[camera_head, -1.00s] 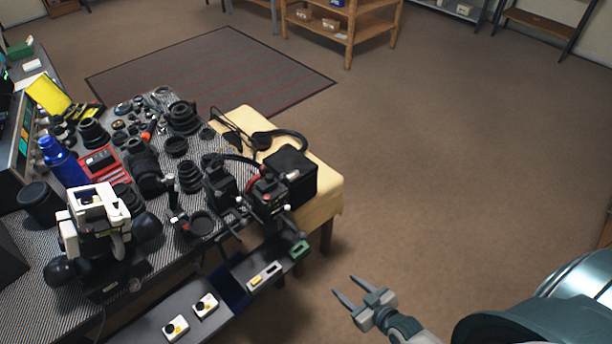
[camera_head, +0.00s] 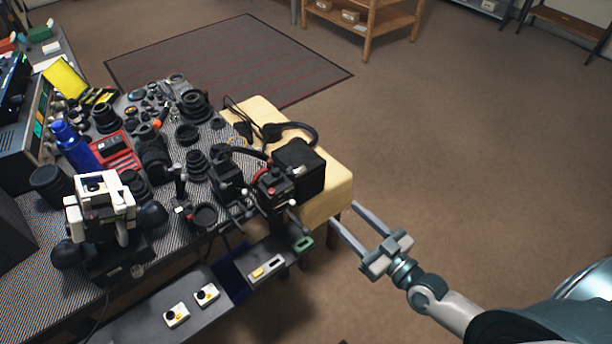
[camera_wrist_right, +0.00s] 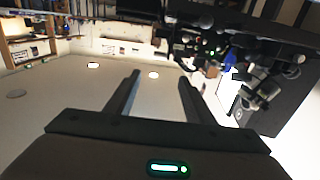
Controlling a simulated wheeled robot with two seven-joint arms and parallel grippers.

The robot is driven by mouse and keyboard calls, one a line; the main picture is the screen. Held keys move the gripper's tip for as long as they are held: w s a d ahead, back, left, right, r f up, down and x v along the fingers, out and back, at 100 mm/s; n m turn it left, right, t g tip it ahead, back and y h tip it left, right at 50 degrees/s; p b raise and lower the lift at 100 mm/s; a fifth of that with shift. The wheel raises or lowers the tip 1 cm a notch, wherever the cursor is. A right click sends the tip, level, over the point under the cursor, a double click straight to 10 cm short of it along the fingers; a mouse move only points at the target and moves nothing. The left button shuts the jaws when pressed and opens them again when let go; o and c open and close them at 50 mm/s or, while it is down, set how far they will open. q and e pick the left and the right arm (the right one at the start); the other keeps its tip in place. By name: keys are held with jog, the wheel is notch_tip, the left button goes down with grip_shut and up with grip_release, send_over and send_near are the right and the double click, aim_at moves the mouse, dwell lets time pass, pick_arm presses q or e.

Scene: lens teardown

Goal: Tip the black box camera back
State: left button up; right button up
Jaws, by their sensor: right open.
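A black box-shaped body (camera_head: 299,168), which looks like the black box camera, sits upright on the yellow cloth at the table's right end. Its left side is partly hidden by a dark device with red parts (camera_head: 272,188). My right gripper (camera_head: 345,213) is open and empty, just beyond the table's right front corner, to the right of and nearer than the box, apart from it. Its two fingers point toward the table edge. In the right wrist view the open fingers (camera_wrist_right: 159,76) have nothing between them; the camera cannot be made out there. My left gripper is not in view.
The yellow cloth (camera_head: 338,187) also bears headphones (camera_head: 290,130). Lenses, a blue bottle (camera_head: 72,146) and a white-and-black device (camera_head: 100,205) crowd the table. Drawers with small parts (camera_head: 205,294) stick out in front. The floor to the right is clear.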

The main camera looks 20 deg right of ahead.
jog(key=w, duration=0.2)
jog(key=p, duration=0.3)
send_near(302, 173)
jog(key=x, duration=0.7)
jog(key=shift+w+a, duration=0.1)
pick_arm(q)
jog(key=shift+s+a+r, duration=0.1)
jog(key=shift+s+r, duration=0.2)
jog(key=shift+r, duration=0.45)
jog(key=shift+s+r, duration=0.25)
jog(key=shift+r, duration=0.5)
pick_arm(e)
jog(key=shift+w+a, duration=0.2)
jog(key=shift+w, duration=0.3)
jog(key=shift+r, duration=0.1)
grip_shut()
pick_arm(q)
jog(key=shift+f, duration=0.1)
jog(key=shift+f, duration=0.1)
